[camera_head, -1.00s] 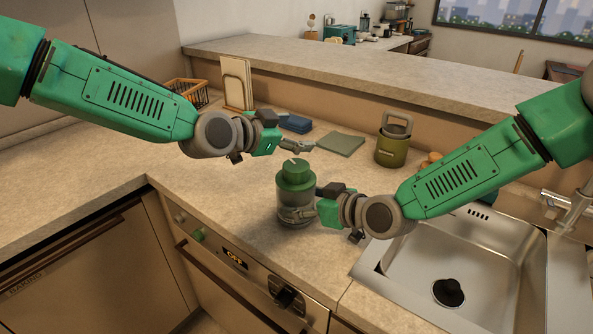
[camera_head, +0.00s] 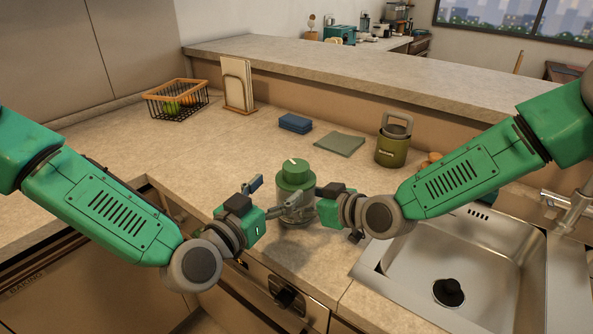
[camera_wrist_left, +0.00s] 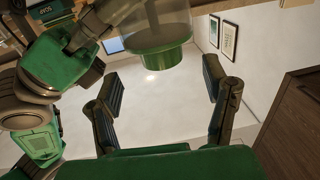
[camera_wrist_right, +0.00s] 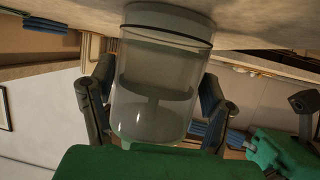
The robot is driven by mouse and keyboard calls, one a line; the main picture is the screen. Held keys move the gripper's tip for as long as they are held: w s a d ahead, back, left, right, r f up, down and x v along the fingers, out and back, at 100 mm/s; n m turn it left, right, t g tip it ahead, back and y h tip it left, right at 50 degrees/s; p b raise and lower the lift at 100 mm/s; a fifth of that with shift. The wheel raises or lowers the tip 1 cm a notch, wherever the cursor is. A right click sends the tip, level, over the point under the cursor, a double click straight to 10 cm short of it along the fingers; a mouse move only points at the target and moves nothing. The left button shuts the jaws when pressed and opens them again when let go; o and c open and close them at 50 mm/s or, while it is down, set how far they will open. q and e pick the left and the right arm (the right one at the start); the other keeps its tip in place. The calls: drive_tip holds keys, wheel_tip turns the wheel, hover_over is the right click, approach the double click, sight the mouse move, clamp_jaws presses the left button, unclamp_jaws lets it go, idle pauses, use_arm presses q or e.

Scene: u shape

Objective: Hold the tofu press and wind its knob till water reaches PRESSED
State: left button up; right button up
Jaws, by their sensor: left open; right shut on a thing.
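The tofu press (camera_head: 297,207) is a clear jar with a green knob (camera_head: 294,173) on top, standing upright on the counter. The knob has a pale mark on its top. My right gripper (camera_head: 306,207) is shut around the jar from the right. In the right wrist view the clear body (camera_wrist_right: 158,85) sits between its fingers, with a greyish layer inside; no PRESSED mark is readable. My left gripper (camera_head: 271,197) is open and empty at the press's left, lower than the knob. In the left wrist view the green knob (camera_wrist_left: 158,58) is beyond its spread fingers.
A sink (camera_head: 470,275) lies at the right. Behind stand a green canister (camera_head: 391,152), a flat green cloth (camera_head: 340,144), a blue block (camera_head: 295,123), boards in a stand (camera_head: 238,85) and a wire basket (camera_head: 177,102). The counter left of the press is clear.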

sight(297, 171)
use_arm(q)
drive_tip(key=x, duration=0.7)
drive_tip(key=shift+w+d, duration=0.2)
drive_tip(key=shift+w, duration=0.1)
drive_tip(key=c, duration=1.2)
